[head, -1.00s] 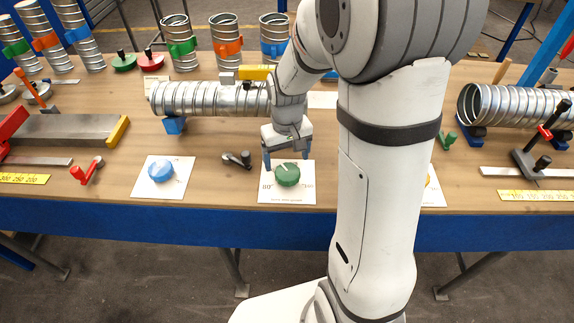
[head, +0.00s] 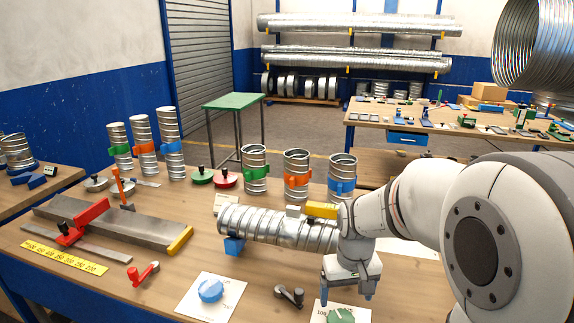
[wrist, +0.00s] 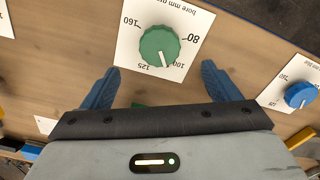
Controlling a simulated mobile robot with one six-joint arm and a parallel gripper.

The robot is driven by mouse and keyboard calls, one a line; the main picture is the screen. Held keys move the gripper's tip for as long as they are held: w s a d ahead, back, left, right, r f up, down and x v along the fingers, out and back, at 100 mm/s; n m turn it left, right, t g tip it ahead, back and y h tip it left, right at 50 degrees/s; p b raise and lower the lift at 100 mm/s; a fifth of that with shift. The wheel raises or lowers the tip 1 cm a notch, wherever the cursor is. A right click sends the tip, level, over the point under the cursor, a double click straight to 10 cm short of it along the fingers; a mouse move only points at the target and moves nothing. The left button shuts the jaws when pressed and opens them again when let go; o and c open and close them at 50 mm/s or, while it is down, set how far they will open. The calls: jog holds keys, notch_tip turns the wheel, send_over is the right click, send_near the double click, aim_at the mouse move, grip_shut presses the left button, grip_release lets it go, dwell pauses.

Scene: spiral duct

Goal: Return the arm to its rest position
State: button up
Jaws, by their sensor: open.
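My gripper (head: 348,290) is over the workbench in the head view, pointing down above the card with the green dial (head: 340,315). In the wrist view its two blue fingers stand wide apart (wrist: 163,88), with nothing between them. The green dial (wrist: 159,46) sits on its white card (wrist: 128,50), a little beyond the fingertips and apart from them. My arm reaches in from the right of the head view and hides part of the bench.
A spiral duct (head: 275,229) lies just behind my gripper, with a yellow block (head: 321,210) on it. Banded ducts (head: 296,177) stand behind. Open floor lies beyond the bench.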

jog(key=s+r+t, duration=0.1)
jog(key=s+r, duration=0.2)
jog(key=s, duration=0.3)
jog(key=s+r+m+t, duration=0.1)
jog(key=s+r, duration=0.3)
jog(key=s, duration=0.3)
jog(key=shift+s+r+t, duration=0.15)
jog(key=shift+r+t, duration=0.05)
jog(key=shift+t, duration=0.2)
jog(key=shift+d, duration=0.1)
dwell(1.6)
